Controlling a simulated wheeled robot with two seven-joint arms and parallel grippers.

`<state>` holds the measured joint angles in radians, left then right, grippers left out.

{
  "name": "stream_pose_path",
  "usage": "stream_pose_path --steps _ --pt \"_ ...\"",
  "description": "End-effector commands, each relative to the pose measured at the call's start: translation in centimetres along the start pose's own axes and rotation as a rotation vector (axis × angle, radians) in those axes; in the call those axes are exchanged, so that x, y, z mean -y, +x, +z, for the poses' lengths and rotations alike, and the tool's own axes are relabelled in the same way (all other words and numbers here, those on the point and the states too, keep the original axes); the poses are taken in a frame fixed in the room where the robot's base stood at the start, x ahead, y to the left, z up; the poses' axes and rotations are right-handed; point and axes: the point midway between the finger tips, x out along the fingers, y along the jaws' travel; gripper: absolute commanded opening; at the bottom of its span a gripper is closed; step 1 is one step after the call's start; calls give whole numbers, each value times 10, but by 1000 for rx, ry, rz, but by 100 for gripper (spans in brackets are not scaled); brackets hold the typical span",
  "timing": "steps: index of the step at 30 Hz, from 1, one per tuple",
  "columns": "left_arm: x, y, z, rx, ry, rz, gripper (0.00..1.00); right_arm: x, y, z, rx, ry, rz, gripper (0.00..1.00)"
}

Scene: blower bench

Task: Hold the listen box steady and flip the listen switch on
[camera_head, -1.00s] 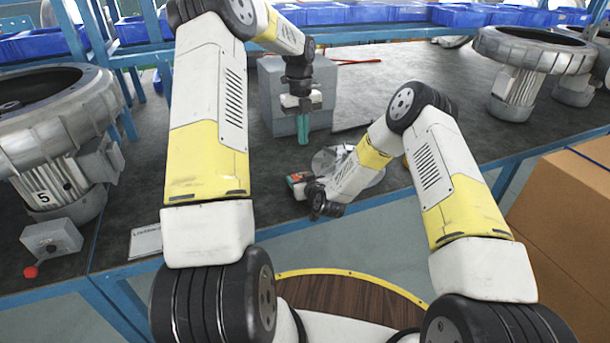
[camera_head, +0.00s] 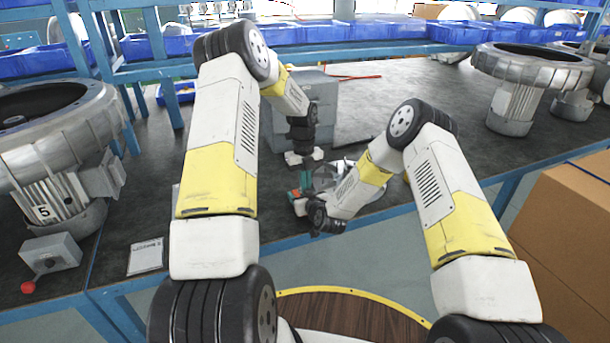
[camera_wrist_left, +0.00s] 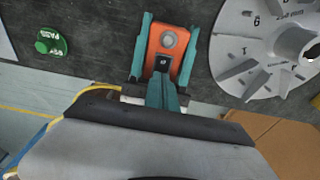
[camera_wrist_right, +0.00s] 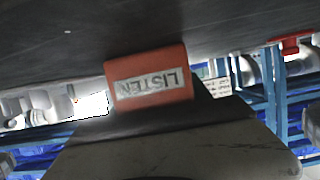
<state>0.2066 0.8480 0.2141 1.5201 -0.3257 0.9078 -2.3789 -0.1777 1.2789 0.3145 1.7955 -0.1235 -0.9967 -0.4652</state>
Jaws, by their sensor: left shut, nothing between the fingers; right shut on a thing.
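The listen box (camera_wrist_left: 168,38) is orange, with a round grey part and a small dark switch plate (camera_wrist_left: 162,61) on its face. Its LISTEN label (camera_wrist_right: 150,88) faces the right wrist camera, upside down. My right gripper (camera_head: 298,197) is shut on the box at the bench's front. Teal fingers flank the box in the left wrist view. My left gripper (camera_head: 306,180) points down over the box, shut and empty. Its teal fingertips (camera_wrist_left: 162,84) are close to the switch plate. Whether they touch it, and which way the switch is set, I cannot tell.
A numbered grey disc (camera_wrist_left: 232,50) lies right beside the box, and a green round piece (camera_wrist_left: 50,42) lies to the left. A grey block (camera_head: 270,115) stands behind. Blowers (camera_head: 50,130) stand at the left and right back. A cardboard box (camera_head: 565,225) is at the right.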

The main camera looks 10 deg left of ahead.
Motion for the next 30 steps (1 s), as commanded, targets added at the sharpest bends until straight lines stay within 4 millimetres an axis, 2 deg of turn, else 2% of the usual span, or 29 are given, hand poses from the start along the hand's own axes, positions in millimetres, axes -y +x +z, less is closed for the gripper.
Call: stream_pose_path --steps 4,15,18,23,30 --pt "-1 10 0 -1 0 1 0 0 0 0 1 0 0 9" --pt "-1 12 0 -1 0 1 0 0 0 0 1 0 0 9" --pt "0 22 -4 6 2 2 0 0 0 0 1 0 0 9" --pt "-1 26 -8 86 4 5 0 0 0 0 0 0 -1 9" --pt "-2 29 -11 88 -1 5 0 1 0 -1 -1 0 -1 9"
